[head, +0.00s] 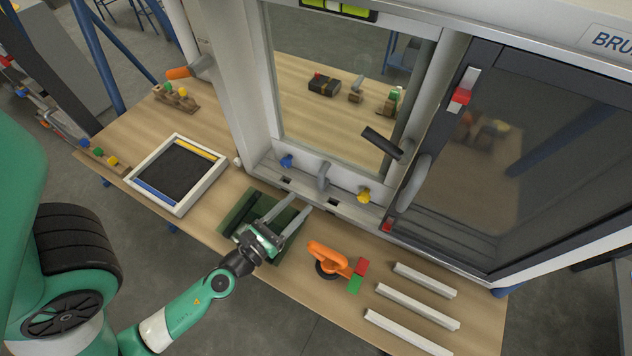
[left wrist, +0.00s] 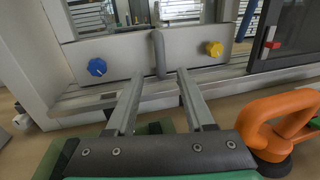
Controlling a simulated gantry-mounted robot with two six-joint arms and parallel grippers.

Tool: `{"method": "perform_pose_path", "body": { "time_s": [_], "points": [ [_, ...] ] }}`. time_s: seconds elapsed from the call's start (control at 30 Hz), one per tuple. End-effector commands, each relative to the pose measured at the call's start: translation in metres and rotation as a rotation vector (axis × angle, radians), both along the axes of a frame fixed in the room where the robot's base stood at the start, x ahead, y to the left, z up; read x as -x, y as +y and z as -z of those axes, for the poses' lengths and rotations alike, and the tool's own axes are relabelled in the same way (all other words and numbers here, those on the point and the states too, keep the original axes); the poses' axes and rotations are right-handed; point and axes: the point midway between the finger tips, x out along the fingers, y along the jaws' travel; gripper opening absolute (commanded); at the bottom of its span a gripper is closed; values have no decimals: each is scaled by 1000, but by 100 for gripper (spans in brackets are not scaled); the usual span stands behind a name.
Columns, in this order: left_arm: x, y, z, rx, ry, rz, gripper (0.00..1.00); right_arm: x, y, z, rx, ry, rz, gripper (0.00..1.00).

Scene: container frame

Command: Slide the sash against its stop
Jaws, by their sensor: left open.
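A light-framed window sash stands at the back of the table. Its lower rail (head: 303,174) carries a grey upright handle (head: 323,176), a blue knob (head: 287,161) and a yellow knob (head: 363,194). My left gripper (head: 300,204) is open and empty, its fingers pointing at this rail. In the left wrist view the handle (left wrist: 160,53) stands beyond and between the spread fingertips (left wrist: 160,74), apart from them. A dark-framed panel (head: 520,150) with a grey handle (head: 415,184) stands to the right. I cannot tell which part is the stop. My right gripper is not in view.
A green tray (head: 237,213) lies under my left gripper. An orange-handled tool (head: 328,255) lies right of it, near red and green blocks. Several white bars (head: 418,305) lie at the front right. A framed dark tray (head: 178,172) is at left.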

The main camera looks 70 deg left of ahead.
Motion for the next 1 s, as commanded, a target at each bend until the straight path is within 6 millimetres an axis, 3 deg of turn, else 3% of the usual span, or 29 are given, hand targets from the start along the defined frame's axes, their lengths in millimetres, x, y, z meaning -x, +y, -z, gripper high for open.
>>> {"method": "perform_pose_path", "body": {
  "time_s": [0.1, 0.3, 0.5, 0.73, 1.0],
  "points": [
    [-25, 16, -6, -2, -3, -3, 53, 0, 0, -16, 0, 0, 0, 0],
    [-59, 36, -3, 0, -2, -1, 53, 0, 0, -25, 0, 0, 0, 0],
    [-73, 44, -1, -1, -1, -1, 53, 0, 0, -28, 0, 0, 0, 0],
    [-73, 44, 0, 0, 0, -1, 53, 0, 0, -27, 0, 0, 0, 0],
    [-73, 44, 0, 0, 0, -1, 5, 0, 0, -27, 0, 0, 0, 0]
  ]
}}
